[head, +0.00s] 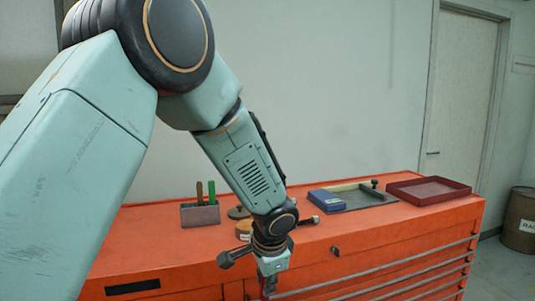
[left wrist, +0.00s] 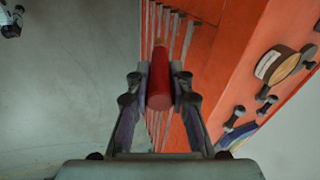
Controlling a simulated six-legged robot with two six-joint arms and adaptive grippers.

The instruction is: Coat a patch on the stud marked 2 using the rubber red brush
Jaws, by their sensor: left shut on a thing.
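My left gripper (left wrist: 159,85) is shut on the red brush (left wrist: 160,80), seen by its red cylindrical handle between the two fingers in the left wrist view. In the head view the left gripper (head: 269,287) hangs low in front of the orange cabinet, and the brush is hard to make out there. Several dark studs show on the cabinet, one at the top right of the wrist (head: 308,220) and one on the front edge (head: 335,251). The left wrist view also shows dark studs (left wrist: 267,104). I cannot read a 2 on any. My right gripper is not in view.
The orange cabinet top (head: 380,222) carries a grey holder (head: 200,215) with brown and green handles, a round labelled tin (head: 243,229), a blue box (head: 326,201) on a grey plate, and a red tray (head: 428,191). Handle bars (head: 380,285) cross the cabinet front.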

